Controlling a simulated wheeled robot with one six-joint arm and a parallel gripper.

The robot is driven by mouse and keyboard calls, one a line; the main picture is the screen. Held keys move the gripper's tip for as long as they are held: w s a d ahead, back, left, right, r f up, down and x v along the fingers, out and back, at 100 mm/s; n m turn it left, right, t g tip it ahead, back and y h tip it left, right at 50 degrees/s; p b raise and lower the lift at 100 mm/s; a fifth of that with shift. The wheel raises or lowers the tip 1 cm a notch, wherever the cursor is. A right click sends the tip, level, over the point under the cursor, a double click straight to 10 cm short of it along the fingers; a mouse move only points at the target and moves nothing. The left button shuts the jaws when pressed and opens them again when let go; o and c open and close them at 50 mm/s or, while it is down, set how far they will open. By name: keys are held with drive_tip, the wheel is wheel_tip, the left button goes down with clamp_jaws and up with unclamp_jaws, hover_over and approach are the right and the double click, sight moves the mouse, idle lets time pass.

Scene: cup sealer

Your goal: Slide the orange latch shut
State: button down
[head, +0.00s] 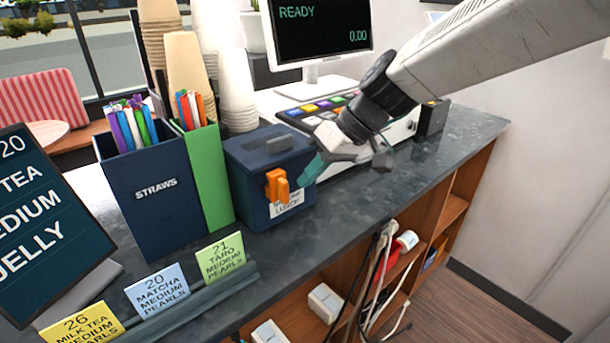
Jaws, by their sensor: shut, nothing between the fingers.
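The orange latch (277,187) is on the front face of a dark blue lidded box (250,205) on the counter. A grey knob (279,145) sits on the box's lid, and a white label (287,205) is partly behind the latch. My gripper (308,176) reaches in from the upper right with its teal fingertips shut and empty. The tips are just right of the latch, in front of the box's upper right part. A small gap shows between tips and latch in the picture; their depth is hard to judge.
A navy straw box (157,205) and a green holder (207,170) stand left of the box. A register (320,110) with a screen is behind. Small number cards (220,258) line the front left. Dark counter (400,170) is clear to the right.

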drive_tip(key=v, duration=1)
drive_tip(key=shift+w+d, duration=0.5)
drive_tip(key=shift+d, duration=0.05)
drive_tip(key=s+d+f+m+h, duration=0.3)
drive_tip(key=s+d, duration=0.5)
drive_tip(key=s, duration=0.3)
drive_tip(key=s+d+f+m+t+h, duration=0.1)
drive_tip(key=s+d+f+m+h, duration=0.3)
drive_tip(key=s+d, duration=0.4)
drive_tip(key=s+m, duration=0.1)
drive_tip(key=s, duration=0.2)
drive_tip(key=shift+s+m, duration=0.35)
drive_tip(key=shift+m, duration=0.05)
drive_tip(key=shift+d+f, duration=0.1)
drive_tip(key=shift+d, duration=0.05)
